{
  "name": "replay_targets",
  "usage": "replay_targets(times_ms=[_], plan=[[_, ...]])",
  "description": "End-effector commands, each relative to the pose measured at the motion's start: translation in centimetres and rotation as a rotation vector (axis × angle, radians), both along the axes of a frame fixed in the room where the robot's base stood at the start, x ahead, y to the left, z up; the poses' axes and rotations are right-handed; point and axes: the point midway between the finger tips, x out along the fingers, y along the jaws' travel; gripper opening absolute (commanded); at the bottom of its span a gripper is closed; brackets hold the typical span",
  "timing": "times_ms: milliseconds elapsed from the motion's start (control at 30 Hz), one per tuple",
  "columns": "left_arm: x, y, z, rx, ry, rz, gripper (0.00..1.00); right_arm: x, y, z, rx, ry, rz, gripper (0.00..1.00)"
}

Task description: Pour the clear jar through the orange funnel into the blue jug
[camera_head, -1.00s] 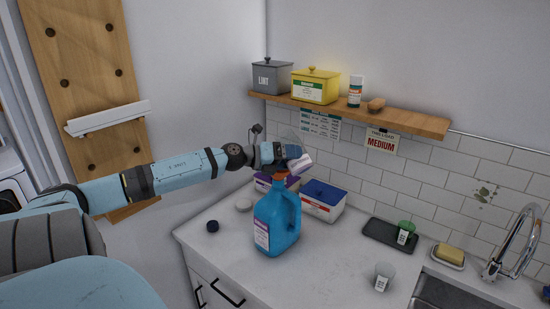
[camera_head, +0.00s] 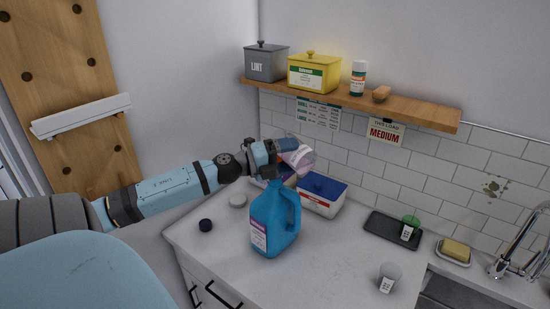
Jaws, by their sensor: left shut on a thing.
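The blue jug (camera_head: 272,222) stands upright on the counter, with its handle to the right and a white and purple label on its front. My left gripper (camera_head: 284,151) is shut on the clear jar (camera_head: 302,158), which is see-through with a pinkish tint. The gripper holds the jar tilted, above and slightly right of the jug's neck. My right gripper is out of view.
A white box with a blue lid (camera_head: 322,196) stands right behind the jug. A dark cap (camera_head: 206,225) and a pale lid (camera_head: 238,201) lie left. A dark tray (camera_head: 392,230), clear cup (camera_head: 389,277) and soap dish (camera_head: 454,252) are right. A wooden shelf (camera_head: 420,112) hangs above.

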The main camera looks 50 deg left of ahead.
Motion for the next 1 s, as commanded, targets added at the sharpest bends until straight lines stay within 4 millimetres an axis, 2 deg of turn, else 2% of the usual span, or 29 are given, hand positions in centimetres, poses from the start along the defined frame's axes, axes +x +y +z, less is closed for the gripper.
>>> replay_targets(times_ms=[200,1000], plan=[[-0.3,-0.3,0.2,-0.035,0.001,0.0,0.48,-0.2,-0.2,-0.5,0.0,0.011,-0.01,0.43],[1.1,0.4,-0.2,-0.186,0.002,-0.001,0.48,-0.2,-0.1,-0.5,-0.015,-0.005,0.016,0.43]])
